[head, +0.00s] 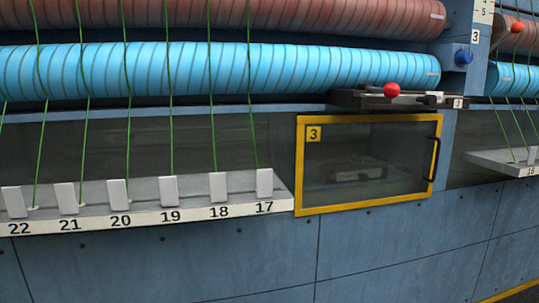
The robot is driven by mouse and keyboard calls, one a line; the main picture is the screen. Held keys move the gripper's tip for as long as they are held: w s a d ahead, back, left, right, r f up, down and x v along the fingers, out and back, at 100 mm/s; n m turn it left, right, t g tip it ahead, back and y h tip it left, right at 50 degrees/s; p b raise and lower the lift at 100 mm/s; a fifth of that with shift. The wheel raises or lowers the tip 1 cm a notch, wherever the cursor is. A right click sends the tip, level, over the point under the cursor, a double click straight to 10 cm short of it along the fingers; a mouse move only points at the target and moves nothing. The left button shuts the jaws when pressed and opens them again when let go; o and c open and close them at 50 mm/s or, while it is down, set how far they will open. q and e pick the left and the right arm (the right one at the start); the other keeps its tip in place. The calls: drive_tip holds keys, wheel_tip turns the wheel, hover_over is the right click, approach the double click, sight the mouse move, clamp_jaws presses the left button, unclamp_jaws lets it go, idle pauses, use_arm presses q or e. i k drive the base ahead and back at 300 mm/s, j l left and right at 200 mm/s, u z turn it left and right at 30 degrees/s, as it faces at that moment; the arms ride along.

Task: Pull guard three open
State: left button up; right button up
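Guard three (369,118) is a yellow-framed see-through panel right of centre in the head view. A yellow plate with a black 3 (314,134) sits in its upper left corner. A black upright bar handle (434,160) is on its right edge. The guard looks shut, lying against the blue machine front. A dim grey part shows behind its dark pane. Neither of my grippers is in view, and nothing touches the handle.
A shelf (150,217) with white blocks and numbers 17 to 22 juts out left of the guard. Green threads rise from it past a blue roller (220,70). A black unit with a red ball knob (391,90) sits above the guard. Another shelf (500,163) is at right.

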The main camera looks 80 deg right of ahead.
sight(313, 134)
drive_tip(key=z, duration=3.55)
